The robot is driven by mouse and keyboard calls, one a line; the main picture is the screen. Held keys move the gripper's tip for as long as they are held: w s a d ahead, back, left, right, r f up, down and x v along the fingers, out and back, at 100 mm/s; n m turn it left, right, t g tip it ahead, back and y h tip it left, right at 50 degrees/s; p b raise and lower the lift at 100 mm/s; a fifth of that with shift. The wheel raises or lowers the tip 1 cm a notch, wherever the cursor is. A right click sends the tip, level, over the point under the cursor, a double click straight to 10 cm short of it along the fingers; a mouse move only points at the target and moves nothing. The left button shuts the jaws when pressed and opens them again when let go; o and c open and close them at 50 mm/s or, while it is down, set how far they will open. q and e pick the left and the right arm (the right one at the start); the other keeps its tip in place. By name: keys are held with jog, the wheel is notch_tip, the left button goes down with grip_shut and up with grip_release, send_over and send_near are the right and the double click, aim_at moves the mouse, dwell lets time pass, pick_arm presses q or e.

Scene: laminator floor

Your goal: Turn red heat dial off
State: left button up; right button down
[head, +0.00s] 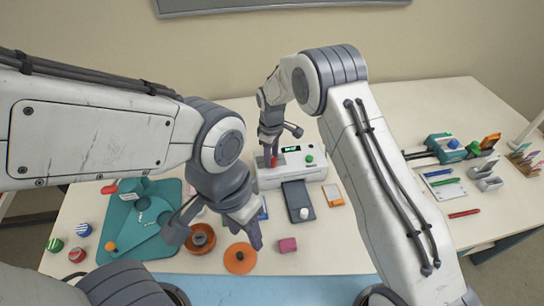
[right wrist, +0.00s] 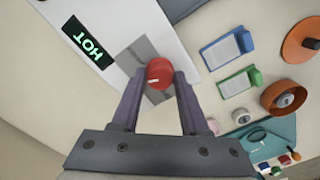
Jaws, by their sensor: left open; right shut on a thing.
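The red heat dial (right wrist: 159,70) is a round red knob with a short white mark, on a grey panel of the white laminator (head: 275,180). My right gripper (right wrist: 160,78) is shut on the dial, one finger on each side. The dial shows small in the head view (head: 274,162), partly hidden by that gripper. The laminator's dark display (right wrist: 88,43) reads HOT in green letters. My left gripper (head: 214,236) is open and empty, above the table in front of the laminator, near an orange roll (head: 202,247).
A green button (head: 309,158) is on the laminator, with a dark slab (head: 293,193) in front. A teal mat (head: 160,190) lies left, beside several striped round pieces. An orange disc (head: 240,268) and a pink block (head: 287,245) lie in front. Tools and pens lie right.

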jog(key=shift+w+r, duration=0.1)
jog(key=shift+c, duration=2.1)
grip_release()
notch_tip(320, 180, up, 10)
jog(key=b, duration=0.3)
jog(key=shift+r, duration=0.2)
